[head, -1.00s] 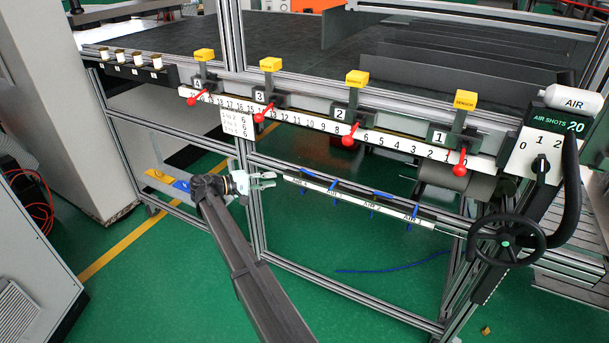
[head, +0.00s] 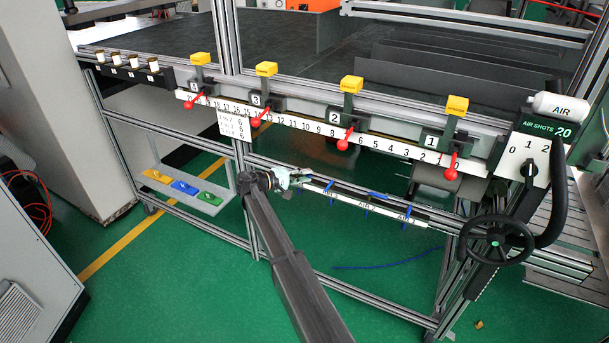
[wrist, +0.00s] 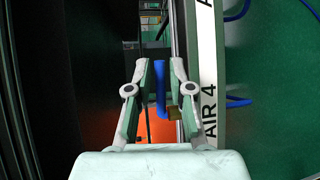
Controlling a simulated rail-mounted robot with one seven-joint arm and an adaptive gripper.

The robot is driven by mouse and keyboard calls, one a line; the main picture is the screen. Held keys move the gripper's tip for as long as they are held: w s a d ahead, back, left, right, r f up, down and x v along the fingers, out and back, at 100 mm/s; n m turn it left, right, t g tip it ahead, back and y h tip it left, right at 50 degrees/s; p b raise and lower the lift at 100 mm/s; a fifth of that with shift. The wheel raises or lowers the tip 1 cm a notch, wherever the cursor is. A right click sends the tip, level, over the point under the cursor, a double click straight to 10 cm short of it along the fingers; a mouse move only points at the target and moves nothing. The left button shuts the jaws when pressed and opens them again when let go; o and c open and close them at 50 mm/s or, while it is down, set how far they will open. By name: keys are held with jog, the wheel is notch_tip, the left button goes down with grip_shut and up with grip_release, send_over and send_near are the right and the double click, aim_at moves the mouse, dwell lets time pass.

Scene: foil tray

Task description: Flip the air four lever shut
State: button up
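The air valve bar (head: 385,213) runs below the numbered rail, with small blue levers along it. The AIR 4 label (wrist: 210,112) is clear in the wrist view, just right of my gripper. The air four lever (wrist: 160,88) is blue and shows between my gripper's fingers (wrist: 160,72), beside a brass fitting (wrist: 174,113). The fingers are apart, with a gap on each side of the lever. In the head view my gripper (head: 301,176) is at the bar's left end and hides the air four lever and its label.
Red-knobbed sensor stops (head: 343,145) hang from the rail above the bar. A black handwheel (head: 495,243) stands at right. A frame post stands just left of my gripper. A shelf with yellow, blue and green blocks (head: 185,188) lies further left.

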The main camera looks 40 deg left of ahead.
jog(key=shift+w, duration=0.1)
grip_shut()
jog(key=shift+f, duration=0.1)
jog(key=y+b, duration=0.1)
jog(key=n+y+b, duration=0.1)
jog(key=n+t+y+b, duration=0.1)
jog(key=shift+w+d+f, duration=0.1)
jog(key=shift+w+d, duration=0.15)
jog(key=shift+w, duration=0.15)
jog(key=shift+w+a+n+y, duration=0.1)
jog(key=shift+a+n+y, duration=0.05)
jog(key=shift+n+y, duration=0.2)
jog(key=shift+r, duration=0.2)
